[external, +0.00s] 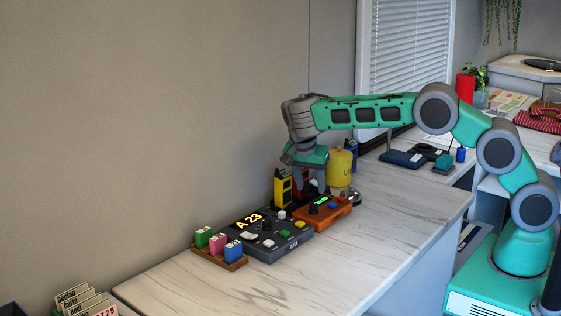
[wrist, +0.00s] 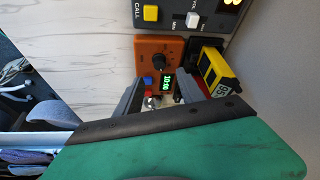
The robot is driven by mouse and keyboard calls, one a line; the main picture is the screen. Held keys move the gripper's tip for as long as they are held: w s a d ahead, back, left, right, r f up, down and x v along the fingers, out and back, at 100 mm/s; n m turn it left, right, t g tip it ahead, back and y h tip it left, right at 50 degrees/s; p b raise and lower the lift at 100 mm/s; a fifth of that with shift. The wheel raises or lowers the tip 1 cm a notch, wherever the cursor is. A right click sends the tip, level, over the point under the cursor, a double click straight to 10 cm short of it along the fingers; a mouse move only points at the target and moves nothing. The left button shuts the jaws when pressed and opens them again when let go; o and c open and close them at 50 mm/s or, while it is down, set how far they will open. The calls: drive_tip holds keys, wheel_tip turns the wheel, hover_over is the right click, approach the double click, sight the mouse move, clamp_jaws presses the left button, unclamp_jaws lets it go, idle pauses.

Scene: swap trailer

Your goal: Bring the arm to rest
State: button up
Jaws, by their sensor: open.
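My arm is green and grey and reaches out over the counter from the right in the external view. My gripper (external: 307,180) points down above the back of the counter, near an orange box (external: 335,214) with a dark knob and a lit green display. In the wrist view my gripper (wrist: 165,98) has its two dark fingers apart with nothing held between them. The orange box (wrist: 150,50) shows just beyond the fingers, its display reading digits. I cannot tell whether a finger touches anything.
A yellow radio (external: 282,188) stands close left of my gripper and a yellow canister (external: 340,168) close right. A dark console (external: 265,252) and a wooden tray (external: 235,266) with coloured blocks lie to the left. The counter's front (external: 370,255) is clear.

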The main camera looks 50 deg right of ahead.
drive_tip(key=shift+r, duration=0.15)
drive_tip(key=s+d+r+n+t+y, duration=0.1)
drive_tip(key=s+d+r+n, duration=0.3)
drive_tip(key=s, duration=0.3)
drive_tip(key=s+d+r+n+y, duration=0.1)
drive_tip(key=s+d+r+n, duration=0.1)
drive_tip(key=s+r+n, duration=0.3)
drive_tip(key=s+a+f+n+y, duration=0.1)
drive_tip(key=s+n, duration=0.2)
drive_tip(key=s, duration=0.6)
drive_tip(key=s+a+f+n+y, duration=0.1)
drive_tip(key=s+f+n, duration=0.1)
drive_tip(key=s, duration=0.8)
drive_tip(key=shift+s+f+n+t, duration=0.15)
drive_tip(key=shift+s+n+t, duration=0.05)
drive_tip(key=shift+n+t, duration=0.2)
idle(0.5)
